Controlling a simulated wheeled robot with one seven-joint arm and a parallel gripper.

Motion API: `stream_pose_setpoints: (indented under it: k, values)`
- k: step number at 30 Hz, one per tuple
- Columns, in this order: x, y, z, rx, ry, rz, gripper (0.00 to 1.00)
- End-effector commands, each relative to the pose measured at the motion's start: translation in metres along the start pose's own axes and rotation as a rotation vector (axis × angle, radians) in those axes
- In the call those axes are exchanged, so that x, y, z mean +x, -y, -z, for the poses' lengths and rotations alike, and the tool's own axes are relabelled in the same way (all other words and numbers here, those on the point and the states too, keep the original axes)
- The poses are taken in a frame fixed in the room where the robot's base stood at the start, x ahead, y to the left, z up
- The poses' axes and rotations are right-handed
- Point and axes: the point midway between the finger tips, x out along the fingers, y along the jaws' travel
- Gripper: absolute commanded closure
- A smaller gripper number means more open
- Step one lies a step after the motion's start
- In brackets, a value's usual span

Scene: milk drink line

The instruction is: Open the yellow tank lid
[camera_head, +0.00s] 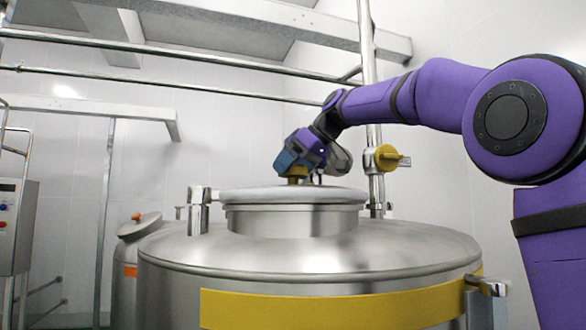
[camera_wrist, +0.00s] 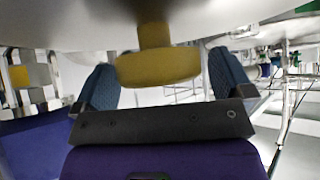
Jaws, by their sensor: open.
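The steel tank (camera_head: 300,262) with a yellow band (camera_head: 335,308) stands in front of me. Its round lid (camera_head: 260,195) lies flat on the raised neck, and looks closed. A yellow knob handle sits on the lid's far side, partly hidden by my gripper (camera_head: 294,170) in the head view. In the wrist view the yellow handle (camera_wrist: 158,67) hangs from the pale lid surface at the top. My gripper's blue fingers (camera_wrist: 163,82) are open, one on each side of the handle, with visible gaps.
A hinge post (camera_head: 198,212) stands at the lid's left side. A vertical pipe with a yellow valve handle (camera_head: 389,158) rises behind the tank. A smaller steel vessel (camera_head: 138,228) with an orange mark stands at the left. A control box (camera_head: 17,225) is at the far left.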

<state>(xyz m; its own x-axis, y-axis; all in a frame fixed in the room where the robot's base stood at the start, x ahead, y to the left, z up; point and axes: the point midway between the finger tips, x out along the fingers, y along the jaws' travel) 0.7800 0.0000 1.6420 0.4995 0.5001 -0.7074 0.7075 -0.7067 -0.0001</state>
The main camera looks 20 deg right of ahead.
Motion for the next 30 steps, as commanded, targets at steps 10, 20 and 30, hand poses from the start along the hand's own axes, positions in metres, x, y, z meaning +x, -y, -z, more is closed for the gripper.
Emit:
stream_pose_setpoints:
  k: [10, 20, 30]
  values:
    - [0.0, 0.0, 0.0, 0.0, 0.0, 0.0, 0.29]
    - [-0.001, 0.001, -0.001, 0.005, 0.0, -0.005, 0.69]
    - [-0.015, 0.024, -0.014, 0.097, -0.002, -0.1, 0.69]
